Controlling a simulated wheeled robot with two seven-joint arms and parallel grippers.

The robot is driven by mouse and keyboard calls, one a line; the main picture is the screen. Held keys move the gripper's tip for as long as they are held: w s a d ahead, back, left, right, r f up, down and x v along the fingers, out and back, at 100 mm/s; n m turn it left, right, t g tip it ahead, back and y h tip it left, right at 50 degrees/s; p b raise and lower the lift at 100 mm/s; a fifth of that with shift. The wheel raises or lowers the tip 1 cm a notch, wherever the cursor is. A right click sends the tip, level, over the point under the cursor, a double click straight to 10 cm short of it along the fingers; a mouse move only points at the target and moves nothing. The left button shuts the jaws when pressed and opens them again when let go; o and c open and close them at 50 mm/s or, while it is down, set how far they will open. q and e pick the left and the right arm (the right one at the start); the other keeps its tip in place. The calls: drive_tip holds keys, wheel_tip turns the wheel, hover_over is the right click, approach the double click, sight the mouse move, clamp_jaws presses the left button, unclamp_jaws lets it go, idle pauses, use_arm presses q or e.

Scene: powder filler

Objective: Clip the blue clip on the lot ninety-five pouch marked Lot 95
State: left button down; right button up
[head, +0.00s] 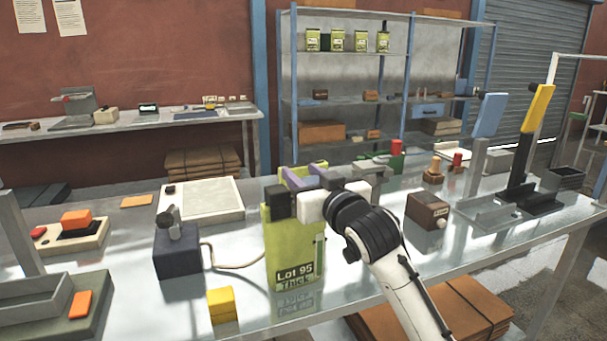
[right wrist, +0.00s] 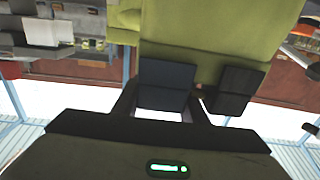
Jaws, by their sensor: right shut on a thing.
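The olive-green Lot 95 pouch (head: 291,242) stands upright on the metal table, its label facing me. I cannot tell whether the clip grips the pouch. In the right wrist view the pouch (right wrist: 215,32) fills the upper middle, just beyond the dark finger pads (right wrist: 202,92), which stand close together and overlap its edge. My left gripper is out of view.
A dark box device (head: 178,255) with a cable and a yellow block (head: 222,304) stand left of the pouch. A white-topped tray (head: 205,198) is behind them. A brown box (head: 427,210) and a lever stand (head: 515,195) are to the right. Shelves stand behind.

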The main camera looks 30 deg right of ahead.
drive_tip(key=shift+f, duration=0.3)
drive_tip(key=o, duration=1.1)
drive_tip(key=s+a+b, duration=0.1)
drive_tip(key=s, duration=0.9)
drive_tip(key=shift+a, duration=0.4)
drive_tip(key=shift+s, duration=0.1)
